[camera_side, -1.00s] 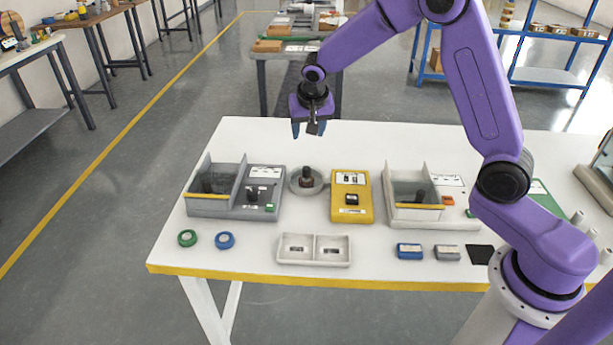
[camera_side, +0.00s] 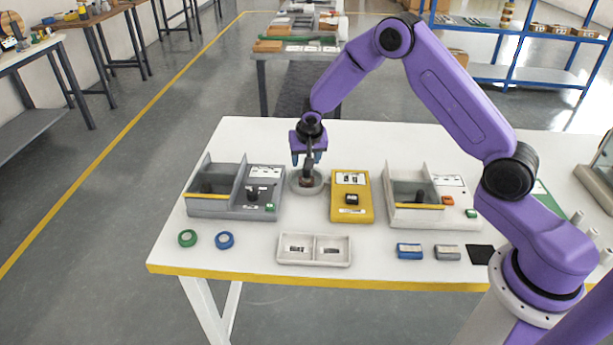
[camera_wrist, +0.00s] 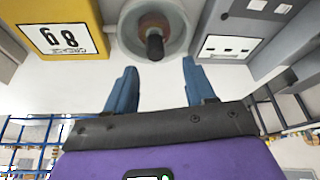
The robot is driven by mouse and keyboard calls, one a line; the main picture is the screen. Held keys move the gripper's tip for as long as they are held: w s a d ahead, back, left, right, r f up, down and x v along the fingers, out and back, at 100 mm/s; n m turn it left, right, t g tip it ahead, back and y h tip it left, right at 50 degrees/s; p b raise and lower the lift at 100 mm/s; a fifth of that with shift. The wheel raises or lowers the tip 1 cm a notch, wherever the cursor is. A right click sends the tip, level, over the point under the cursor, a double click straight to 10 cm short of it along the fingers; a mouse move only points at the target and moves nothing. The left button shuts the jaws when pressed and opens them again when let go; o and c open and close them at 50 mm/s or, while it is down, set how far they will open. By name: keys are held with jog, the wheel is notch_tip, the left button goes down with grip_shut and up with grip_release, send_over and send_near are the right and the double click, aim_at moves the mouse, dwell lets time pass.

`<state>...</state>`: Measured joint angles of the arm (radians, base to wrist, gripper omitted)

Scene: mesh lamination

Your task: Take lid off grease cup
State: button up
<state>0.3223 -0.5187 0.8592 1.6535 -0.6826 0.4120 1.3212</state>
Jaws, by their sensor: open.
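The grease cup (camera_side: 318,185) is a grey round bowl between the grey station and the yellow box. Its lid (camera_wrist: 155,22) shows in the wrist view as a brownish disc inside the grey rim, with a dark upright knob (camera_wrist: 155,46). My gripper (camera_side: 308,160) is just above the cup in the side view and partly hides it. In the wrist view its two blue fingers (camera_wrist: 157,82) are apart with nothing between them, and the knob is beyond the fingertips. I cannot tell the exact height of the fingertips over the knob.
The yellow box (camera_side: 351,205) stands close to the right of the cup. The grey station (camera_side: 235,207) is close on the left. A white two-part tray (camera_side: 314,262) lies in front, with green (camera_side: 187,238) and blue (camera_side: 225,240) rings left of it. The table behind the cup is clear.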

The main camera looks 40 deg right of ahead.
aim_at(306, 173)
jog(key=shift+s+x, duration=0.2)
jog(key=shift+x, duration=0.85)
jog(key=shift+s+x, duration=0.2)
jog(key=shift+x, duration=0.85)
jog(key=shift+f, duration=0.15)
grip_shut()
